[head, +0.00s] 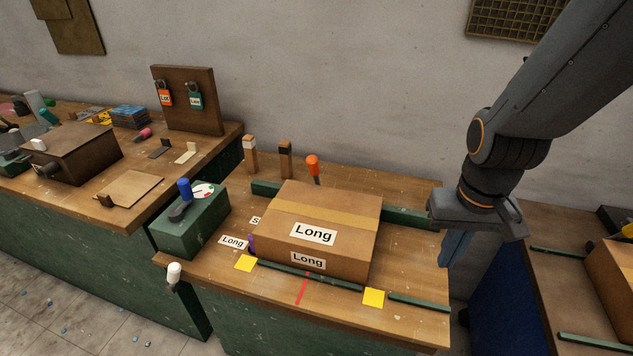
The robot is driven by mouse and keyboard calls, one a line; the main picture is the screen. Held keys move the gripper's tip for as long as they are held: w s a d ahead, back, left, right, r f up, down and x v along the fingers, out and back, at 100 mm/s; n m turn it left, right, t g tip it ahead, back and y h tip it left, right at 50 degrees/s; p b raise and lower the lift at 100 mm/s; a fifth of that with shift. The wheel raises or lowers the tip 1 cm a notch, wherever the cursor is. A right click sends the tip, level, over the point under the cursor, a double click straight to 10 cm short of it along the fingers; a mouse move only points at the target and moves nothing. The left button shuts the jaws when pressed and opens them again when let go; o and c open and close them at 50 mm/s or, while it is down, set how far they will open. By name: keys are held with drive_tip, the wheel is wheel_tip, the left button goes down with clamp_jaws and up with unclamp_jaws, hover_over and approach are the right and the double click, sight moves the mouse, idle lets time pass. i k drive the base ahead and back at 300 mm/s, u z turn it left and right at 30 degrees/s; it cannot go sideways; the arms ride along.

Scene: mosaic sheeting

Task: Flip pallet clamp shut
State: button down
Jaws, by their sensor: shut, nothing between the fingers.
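No part is labelled as the pallet clamp. Upright handles that could belong to it are an orange-tipped one (313,165) behind the carton, a blue-tipped one (184,189) on a green block at left, and a white-tipped one (174,274) at the bench's front left edge. I cannot tell which is the clamp, or whether it is open. A brown carton (345,225) marked "Long" lies between green rails on the bench. My gripper (456,254) points down at the bench's right end, right of the carton, shut and empty, apart from all these handles.
Two wooden posts with white (250,155) and black (285,158) bands stand at the back left. Yellow squares (373,297) and a red line mark the bench front. Another bench (550,275) stands at right. A cluttered bench with a padlock board (190,98) fills the left.

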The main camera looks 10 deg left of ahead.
sight(313, 164)
drive_tip(key=k, duration=1.35)
drive_tip(key=u, duration=0.75)
drive_tip(key=i, duration=1.45)
drive_tip(key=z, duration=0.75)
